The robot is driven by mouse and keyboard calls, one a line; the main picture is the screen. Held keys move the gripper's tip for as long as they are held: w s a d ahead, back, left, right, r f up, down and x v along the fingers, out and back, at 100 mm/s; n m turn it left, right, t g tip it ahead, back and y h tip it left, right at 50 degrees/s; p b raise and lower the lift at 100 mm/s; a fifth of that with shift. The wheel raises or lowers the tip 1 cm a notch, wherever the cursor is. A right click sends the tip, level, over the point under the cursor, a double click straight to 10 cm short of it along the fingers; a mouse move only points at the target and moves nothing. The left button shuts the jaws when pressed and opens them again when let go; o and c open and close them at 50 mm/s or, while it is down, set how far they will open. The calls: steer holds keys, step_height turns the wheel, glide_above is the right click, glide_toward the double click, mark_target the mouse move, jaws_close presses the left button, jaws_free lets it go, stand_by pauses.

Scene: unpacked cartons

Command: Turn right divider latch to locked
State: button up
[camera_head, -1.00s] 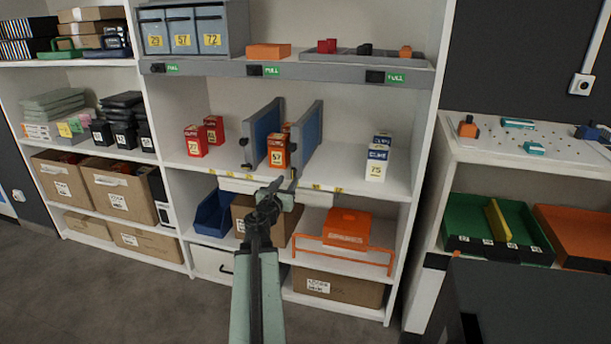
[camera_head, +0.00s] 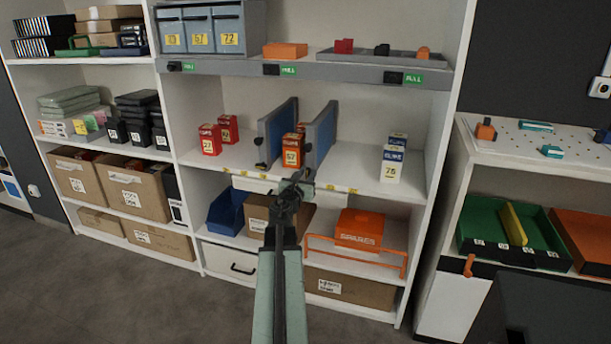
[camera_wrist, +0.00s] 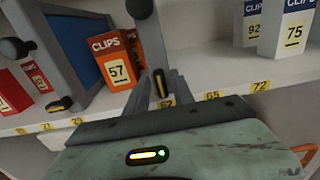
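The right blue divider (camera_head: 321,135) stands on the middle shelf, right of the orange CLIPS 57 box (camera_head: 292,150). In the wrist view its narrow grey front edge (camera_wrist: 148,45) rises ahead, with a dark round knob (camera_wrist: 139,7) above. Low on that edge is a dark latch with a yellow mark (camera_wrist: 160,84). My gripper (camera_head: 298,181) is at the shelf front, below the divider. In the wrist view its two fingers (camera_wrist: 160,94) are apart, one each side of the latch; contact cannot be told.
The left divider (camera_head: 277,136) has a similar latch (camera_wrist: 60,104). A red box (camera_head: 210,140) stands left; white-blue CLIPS boxes (camera_head: 393,163) stand right. Yellow labels line the shelf lip. Below are a blue bin (camera_head: 227,212) and an orange case (camera_head: 359,230).

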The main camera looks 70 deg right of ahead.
jaws_close()
steer(key=shift+m, duration=0.3)
steer(key=m, duration=0.3)
steer(key=shift+s, duration=0.1)
steer(key=m, duration=0.5)
steer(key=shift+s+f, duration=0.1)
steer(key=m, duration=0.4)
steer(key=shift+m, duration=0.3)
steer(key=shift+f+m, duration=0.15)
steer(key=shift+m, duration=2.15)
steer(key=shift+o, duration=1.8)
jaws_free()
